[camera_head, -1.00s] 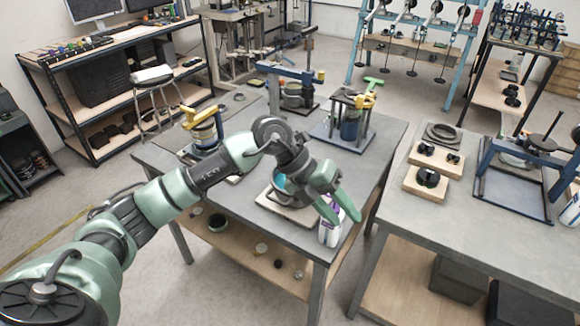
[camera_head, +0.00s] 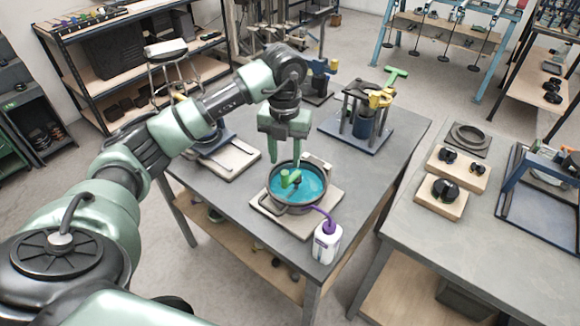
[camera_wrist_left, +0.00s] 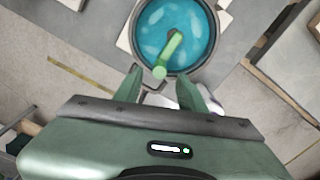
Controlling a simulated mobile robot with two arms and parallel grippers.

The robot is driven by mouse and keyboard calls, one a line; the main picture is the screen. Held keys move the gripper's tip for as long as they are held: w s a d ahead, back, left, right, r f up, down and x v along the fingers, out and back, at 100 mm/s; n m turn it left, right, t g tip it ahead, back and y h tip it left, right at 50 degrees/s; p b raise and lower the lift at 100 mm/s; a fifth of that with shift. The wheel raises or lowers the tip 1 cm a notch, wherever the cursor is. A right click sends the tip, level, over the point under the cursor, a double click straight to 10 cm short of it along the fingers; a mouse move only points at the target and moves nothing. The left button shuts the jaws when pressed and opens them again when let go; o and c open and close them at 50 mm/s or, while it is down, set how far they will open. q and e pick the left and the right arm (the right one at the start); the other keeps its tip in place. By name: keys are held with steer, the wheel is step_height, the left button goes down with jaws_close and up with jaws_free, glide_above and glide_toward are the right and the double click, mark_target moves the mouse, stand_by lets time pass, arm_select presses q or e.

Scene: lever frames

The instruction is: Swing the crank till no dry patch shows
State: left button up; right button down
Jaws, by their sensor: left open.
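A dark round pan (camera_head: 273,199) with a blue surface inside stands on a pale board on the grey table. A green crank (camera_head: 289,179) sits in its middle; it also shows in the left wrist view (camera_wrist_left: 168,54), its knob toward my fingers. Paler patches show in the blue; I cannot tell whether they are dry or glare. My right gripper is not in view.
A white bottle (camera_head: 326,243) with a purple top stands close to the pan at the table's front corner. A yellow-clamped press (camera_head: 361,108) stands behind right. A second table (camera_head: 420,235) with black-knobbed wooden blocks is to the right, across a gap.

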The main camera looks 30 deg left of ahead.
mark_target(284, 172)
arm_select(q)
steer(key=f, duration=0.2)
steer(key=f+p, duration=0.1)
steer(key=f, duration=0.1)
steer(key=shift+s, duration=0.4)
steer(key=shift+w+f+p, duration=0.25)
steer(key=shift+f+p, duration=0.15)
steer(key=shift+f, duration=0.75)
jaws_close()
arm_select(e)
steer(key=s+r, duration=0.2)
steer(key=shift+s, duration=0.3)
